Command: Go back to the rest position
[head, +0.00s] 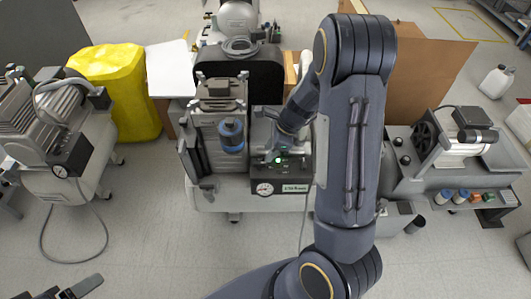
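My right arm rises through the middle of the head view and bends down to the central dental compressor (290,201). Part of my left gripper (80,287) shows at the bottom left corner, over the floor and away from the compressors. It is cut off by the picture edge.
Another compressor (62,135) stands at the left with a hose hanging to the floor. A third compressor (445,175) stands at the right, partly behind my arm. A yellow-covered bin (125,90) and cardboard (430,75) stand behind. The floor in front (150,235) is clear.

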